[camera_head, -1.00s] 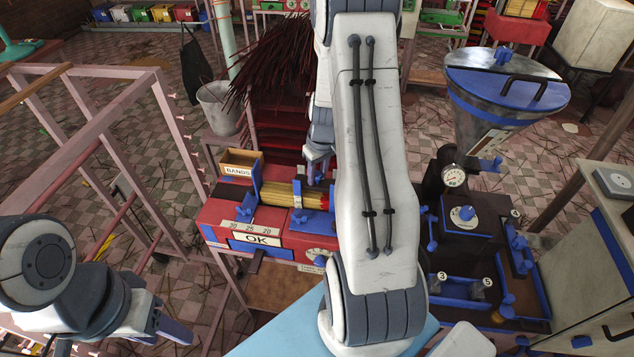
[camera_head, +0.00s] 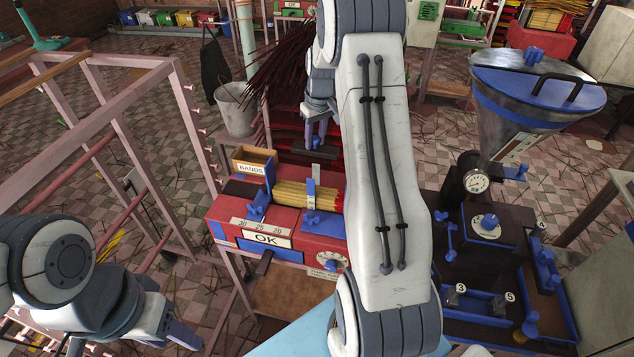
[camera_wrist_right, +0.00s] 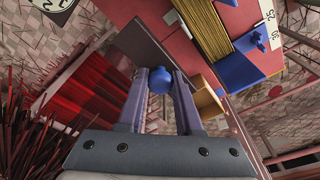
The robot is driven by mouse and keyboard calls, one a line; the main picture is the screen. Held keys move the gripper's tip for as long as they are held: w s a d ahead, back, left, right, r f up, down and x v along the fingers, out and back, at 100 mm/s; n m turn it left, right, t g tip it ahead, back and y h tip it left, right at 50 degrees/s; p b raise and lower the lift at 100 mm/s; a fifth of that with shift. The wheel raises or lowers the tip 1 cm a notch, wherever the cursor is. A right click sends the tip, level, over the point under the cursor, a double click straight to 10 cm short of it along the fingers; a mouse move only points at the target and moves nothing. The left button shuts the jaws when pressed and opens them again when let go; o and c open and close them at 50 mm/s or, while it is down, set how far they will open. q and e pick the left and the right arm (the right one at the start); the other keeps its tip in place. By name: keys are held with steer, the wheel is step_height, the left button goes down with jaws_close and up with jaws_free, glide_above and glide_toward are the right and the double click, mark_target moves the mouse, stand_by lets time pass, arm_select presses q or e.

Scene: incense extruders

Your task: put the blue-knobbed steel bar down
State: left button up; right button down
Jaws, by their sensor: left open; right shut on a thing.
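My right gripper (camera_head: 318,138) is shut on the blue knob (camera_wrist_right: 158,82) of the steel bar. The bar shows as a dark flat strip (camera_head: 314,150) just under the fingertips in the head view. It is held up behind the red OK machine (camera_head: 285,224), near the dark red rack. In the right wrist view the bar's dark face (camera_wrist_right: 138,44) lies beyond the fingers, partly hidden by them. My left gripper (camera_head: 130,341) is open and empty at the lower left.
A bundle of yellow sticks (camera_head: 292,196) lies on the red machine, beside the wooden BANDS box (camera_head: 253,160). Dark red sticks (camera_head: 285,70) fan out behind. A funnel-topped extruder (camera_head: 535,95) stands to the right. A pink frame (camera_head: 110,130) stands at left.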

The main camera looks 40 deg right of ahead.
steer(key=shift+w+f+b, duration=0.25)
steer(key=shift+w+f, duration=0.15)
steer(key=shift+w, duration=0.25)
steer(key=shift+w+f+b, duration=0.2)
steer(key=shift+w+f, duration=0.15)
steer(key=shift+w, duration=0.25)
step_height(320, 180, down, 10)
steer(key=shift+w+r+p, duration=0.1)
steer(key=shift+p, duration=1.05)
steer(key=shift+f, duration=0.2)
steer(key=c, duration=0.6)
jaws_free()
steer(key=shift+f, duration=0.1)
